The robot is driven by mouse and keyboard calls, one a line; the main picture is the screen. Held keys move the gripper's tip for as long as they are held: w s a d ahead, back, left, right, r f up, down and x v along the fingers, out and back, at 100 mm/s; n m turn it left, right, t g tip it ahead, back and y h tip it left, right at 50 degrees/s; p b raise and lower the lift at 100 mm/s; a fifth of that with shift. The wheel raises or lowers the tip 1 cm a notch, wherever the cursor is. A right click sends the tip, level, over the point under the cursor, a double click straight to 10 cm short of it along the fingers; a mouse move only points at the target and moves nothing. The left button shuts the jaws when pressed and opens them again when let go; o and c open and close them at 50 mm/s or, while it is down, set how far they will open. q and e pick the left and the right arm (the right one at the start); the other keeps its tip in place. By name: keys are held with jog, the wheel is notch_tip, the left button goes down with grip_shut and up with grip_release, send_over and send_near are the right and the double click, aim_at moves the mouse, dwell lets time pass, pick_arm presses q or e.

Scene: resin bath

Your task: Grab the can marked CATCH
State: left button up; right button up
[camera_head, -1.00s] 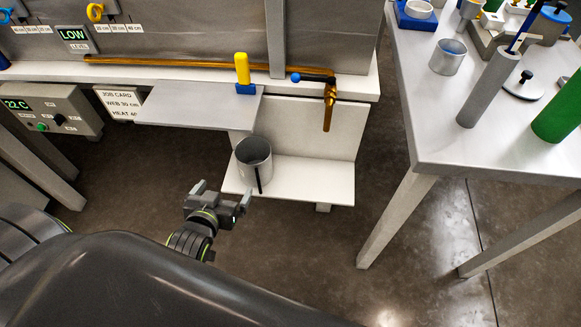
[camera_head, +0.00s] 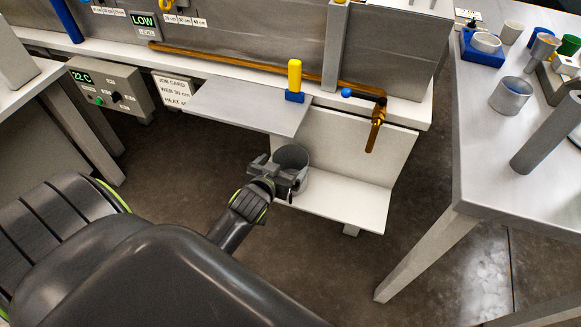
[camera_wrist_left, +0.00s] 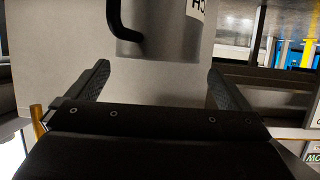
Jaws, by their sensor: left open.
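The grey metal can (camera_head: 293,155) stands on the low white shelf (camera_head: 345,203) below the brass tap. In the left wrist view the can (camera_wrist_left: 172,35) shows a black handle and part of a white label with the letters "CH"; the rest is cut off. My left gripper (camera_head: 280,174) is at the near side of the can and hides its lower part in the head view. The gripper is open, and in the left wrist view its fingers (camera_wrist_left: 160,68) point at the can, which lines up with the gap between them. My right gripper is not in view.
A brass tap (camera_head: 376,130) with a blue knob hangs over the shelf's right side. A grey plate (camera_head: 245,105) juts out above the can's left, near a yellow-handled tool (camera_head: 294,80). A table (camera_head: 470,150) with cups and cylinders stands at right.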

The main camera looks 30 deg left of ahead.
aim_at(297, 152)
pick_arm(q)
jog(key=b+x, duration=0.1)
jog(key=x, duration=0.4)
jog(key=shift+w+d+f, duration=0.15)
jog(key=shift+f, duration=0.15)
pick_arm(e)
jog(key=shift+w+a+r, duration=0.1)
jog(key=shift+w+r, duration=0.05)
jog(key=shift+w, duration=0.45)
pick_arm(q)
jog(key=c, duration=1.2)
jog(key=shift+c, duration=0.2)
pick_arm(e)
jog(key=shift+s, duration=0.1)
pick_arm(q)
jog(key=shift+r, duration=0.2)
